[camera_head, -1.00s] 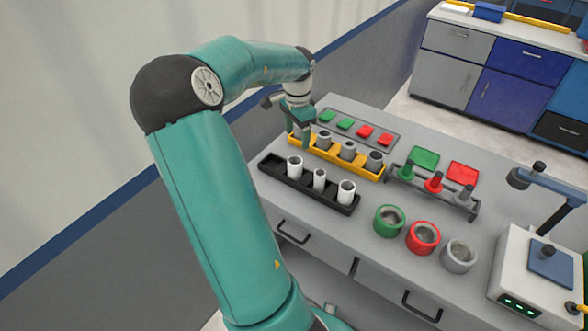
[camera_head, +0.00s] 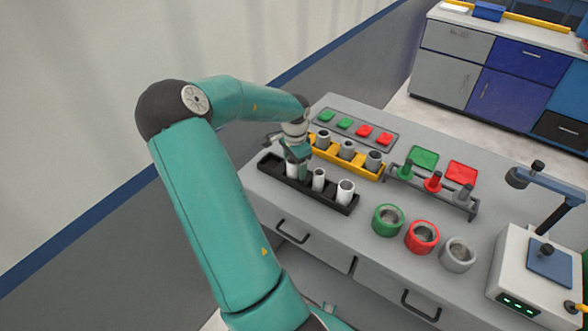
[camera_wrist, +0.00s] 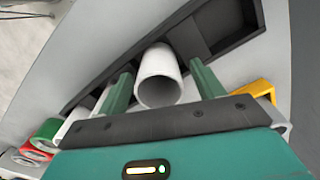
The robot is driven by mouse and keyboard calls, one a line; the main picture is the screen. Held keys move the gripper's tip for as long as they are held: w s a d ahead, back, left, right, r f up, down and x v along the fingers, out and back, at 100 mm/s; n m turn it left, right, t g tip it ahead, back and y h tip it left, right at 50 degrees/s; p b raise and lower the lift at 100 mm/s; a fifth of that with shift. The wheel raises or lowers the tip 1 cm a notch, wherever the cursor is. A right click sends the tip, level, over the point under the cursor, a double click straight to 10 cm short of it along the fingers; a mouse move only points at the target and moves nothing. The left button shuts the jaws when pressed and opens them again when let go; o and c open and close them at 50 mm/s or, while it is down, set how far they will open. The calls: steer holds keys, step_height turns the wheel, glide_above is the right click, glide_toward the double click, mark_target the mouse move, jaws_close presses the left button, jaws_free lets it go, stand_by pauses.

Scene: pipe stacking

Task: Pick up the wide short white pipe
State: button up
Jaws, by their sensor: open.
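Three white pipes stand upright in a black tray (camera_head: 271,164): a wide one at the left end (camera_head: 291,169), a narrow middle one (camera_head: 319,179) and a wide one at the right end (camera_head: 345,191). I cannot tell for sure which wide pipe is shorter. My gripper (camera_head: 300,172) is open at the left pipe and partly hides it. In the wrist view, one wide white pipe (camera_wrist: 158,78) lies between the open fingers of my gripper (camera_wrist: 162,84), with gaps on both sides. Whether the fingers reach below its rim is hard to tell.
A yellow tray (camera_head: 366,171) with grey pipes stands just behind the black tray. Green (camera_head: 388,220), red (camera_head: 422,237) and grey (camera_head: 459,254) rings stand to the right. A peg rack (camera_head: 450,202) stands behind them. The table's front strip is clear.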

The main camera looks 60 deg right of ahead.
steer(key=c, duration=1.1)
steer(key=shift+o, duration=0.2)
